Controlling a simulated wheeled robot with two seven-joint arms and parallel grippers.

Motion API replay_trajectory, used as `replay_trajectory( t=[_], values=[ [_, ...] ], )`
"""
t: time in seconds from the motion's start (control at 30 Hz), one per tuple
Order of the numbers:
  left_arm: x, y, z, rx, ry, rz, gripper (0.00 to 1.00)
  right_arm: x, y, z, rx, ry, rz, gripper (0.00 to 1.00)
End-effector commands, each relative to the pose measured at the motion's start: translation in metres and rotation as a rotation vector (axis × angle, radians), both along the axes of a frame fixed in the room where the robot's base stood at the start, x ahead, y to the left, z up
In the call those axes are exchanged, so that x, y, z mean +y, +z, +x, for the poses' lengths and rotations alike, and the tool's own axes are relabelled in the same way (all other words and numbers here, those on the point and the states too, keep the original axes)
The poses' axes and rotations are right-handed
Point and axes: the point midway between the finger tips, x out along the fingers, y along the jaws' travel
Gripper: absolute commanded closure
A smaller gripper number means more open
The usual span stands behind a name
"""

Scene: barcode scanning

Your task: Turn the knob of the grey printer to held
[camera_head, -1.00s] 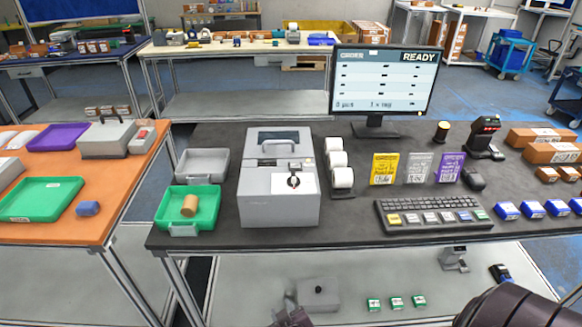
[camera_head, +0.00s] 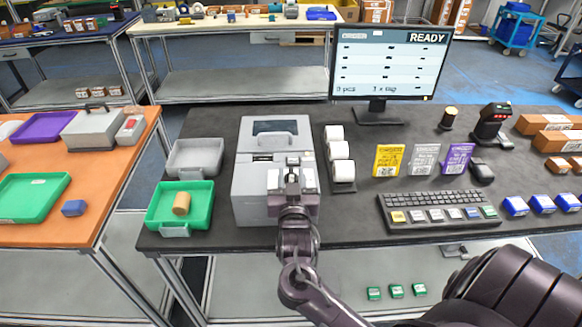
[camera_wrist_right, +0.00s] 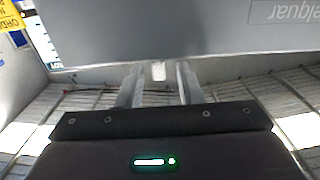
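The grey printer (camera_head: 249,190) stands on the dark table left of the monitor. My right gripper (camera_head: 292,176) is in front of its sloped front panel and covers the dial and knob. The knob's position cannot be read. In the right wrist view, the two fingers (camera_wrist_right: 159,86) are apart, with a small pale patch visible between their tips. I cannot tell whether that patch is the knob. A large grey surface (camera_wrist_right: 180,28) with upside-down lettering fills the top of that view. My left gripper is not in view.
A green tray (camera_head: 155,212) with a brown cylinder (camera_head: 182,203) and a grey tray (camera_head: 179,160) lie left of the printer. White label rolls (camera_head: 342,171) stand close on its right. Beyond are cards, a keyboard (camera_head: 437,207) and the monitor (camera_head: 388,67).

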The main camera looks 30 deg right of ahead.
Motion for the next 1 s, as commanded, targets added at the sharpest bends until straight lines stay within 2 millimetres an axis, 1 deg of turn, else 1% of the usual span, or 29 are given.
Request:
replay_trajectory(
  t=[0.07,0.17,0.4,0.47,0.57,0.7,0.73,1.0],
  values=[
    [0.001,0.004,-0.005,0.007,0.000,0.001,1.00,-0.006,0.002,0.009,0.001,-0.001,-0.003,0.67],
    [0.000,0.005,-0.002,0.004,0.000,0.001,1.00,-0.009,0.001,0.015,0.000,0.001,-0.001,0.67],
    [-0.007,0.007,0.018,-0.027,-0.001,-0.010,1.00,-0.011,-0.001,0.017,0.001,0.001,0.000,0.67],
    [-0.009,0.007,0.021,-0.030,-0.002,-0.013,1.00,-0.011,-0.001,0.017,0.001,0.001,0.000,0.67],
    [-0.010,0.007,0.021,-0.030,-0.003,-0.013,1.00,-0.011,-0.001,0.017,0.001,0.001,0.000,0.79],
    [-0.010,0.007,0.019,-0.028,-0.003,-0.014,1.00,-0.010,-0.001,0.017,0.001,0.001,0.000,0.97],
    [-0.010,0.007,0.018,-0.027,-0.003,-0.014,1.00,-0.011,-0.001,0.017,0.001,0.000,0.000,1.00],
    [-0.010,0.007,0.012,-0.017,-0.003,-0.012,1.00,-0.011,-0.001,0.017,0.002,0.010,-0.001,1.00]
  ],
)
